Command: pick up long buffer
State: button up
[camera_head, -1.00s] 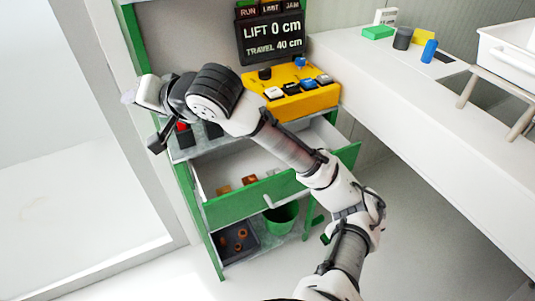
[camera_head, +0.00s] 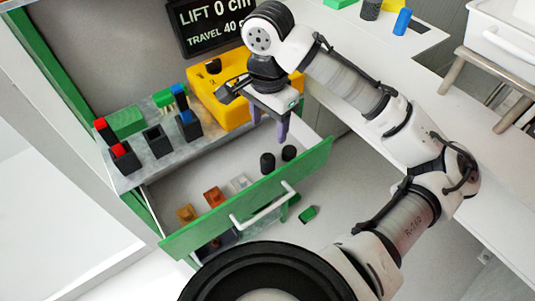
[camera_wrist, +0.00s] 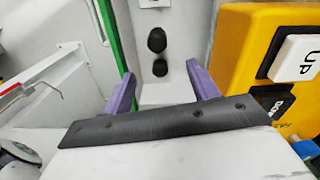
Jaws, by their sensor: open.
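Two black cylindrical buffers stand apart in the open green-fronted drawer. One black buffer (camera_head: 267,163) looks slightly taller than the other black buffer (camera_head: 289,153) to its right. In the wrist view, one black buffer (camera_wrist: 157,39) looks larger and farther up the picture than the other (camera_wrist: 160,68). I cannot match the two views for certain. My gripper (camera_head: 269,130) is open and empty, its purple fingers pointing down above the drawer and the buffers. In the wrist view both buffers lie between the fingers' lines (camera_wrist: 160,72).
The drawer front (camera_head: 245,200) has a white handle (camera_head: 265,207). Orange blocks (camera_head: 214,197) and a clear block (camera_head: 240,182) lie left of the buffers. A yellow button box (camera_head: 220,95) stands close beside my gripper. Black holders (camera_head: 158,141) line the shelf.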

aim_at(267, 157)
jog(key=f, duration=0.8)
jog(key=s+f, duration=0.1)
jog(key=f, duration=0.3)
jog(key=shift+a+f, duration=0.15)
jog(key=shift+f, duration=0.05)
jog(key=c, duration=1.1)
jog(key=shift+r, duration=0.15)
